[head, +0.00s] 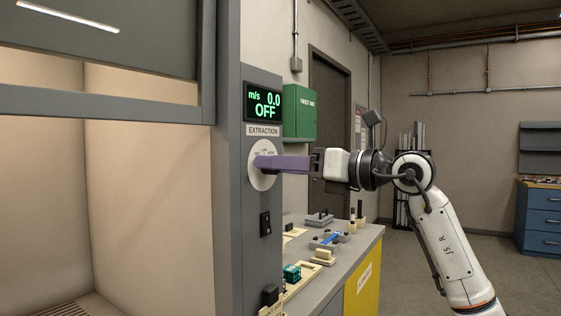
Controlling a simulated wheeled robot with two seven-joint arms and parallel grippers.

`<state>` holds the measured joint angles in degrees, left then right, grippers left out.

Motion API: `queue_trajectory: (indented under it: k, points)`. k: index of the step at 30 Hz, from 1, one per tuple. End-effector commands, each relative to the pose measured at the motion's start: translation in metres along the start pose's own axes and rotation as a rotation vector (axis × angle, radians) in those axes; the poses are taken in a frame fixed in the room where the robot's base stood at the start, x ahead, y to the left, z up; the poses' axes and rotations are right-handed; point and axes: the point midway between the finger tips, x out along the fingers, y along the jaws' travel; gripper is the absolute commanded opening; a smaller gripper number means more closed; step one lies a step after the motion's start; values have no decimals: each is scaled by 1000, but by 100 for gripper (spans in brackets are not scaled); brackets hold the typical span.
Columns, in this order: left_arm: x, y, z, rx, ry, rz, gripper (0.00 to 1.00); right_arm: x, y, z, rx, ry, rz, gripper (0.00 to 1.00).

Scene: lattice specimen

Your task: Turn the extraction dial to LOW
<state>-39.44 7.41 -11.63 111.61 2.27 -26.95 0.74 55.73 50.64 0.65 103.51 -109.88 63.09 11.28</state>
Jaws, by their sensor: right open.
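The extraction dial (257,172) is a round pale plate on the grey front post of the fume cupboard, under the label EXTRACTION (263,130). Above it a display (263,102) reads 0.0 m/s and OFF in green. My right gripper (262,163) reaches in from the right with its purple fingers at the dial. The jaws are open, with the fingertips over the dial's centre. They hide the knob and most of the markings, so I cannot tell whether they touch it. My left gripper is not in view.
A black rocker switch (265,223) sits below the dial. A grey bench (345,258) with small fixtures and parts lies under my right arm. A green first aid box (300,113) hangs on the wall behind. The floor at right is clear.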

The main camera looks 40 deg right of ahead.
Motion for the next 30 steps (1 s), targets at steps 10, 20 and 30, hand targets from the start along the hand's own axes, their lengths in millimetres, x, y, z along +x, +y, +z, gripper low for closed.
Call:
queue_trajectory:
  k: [10,20,30]
  points:
    - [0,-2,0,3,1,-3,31,1,0,0,0,0,0,30]
    - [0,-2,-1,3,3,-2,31,1,0,0,9,0,0,5]
    - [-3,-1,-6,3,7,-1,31,1,0,0,161,3,0,5]
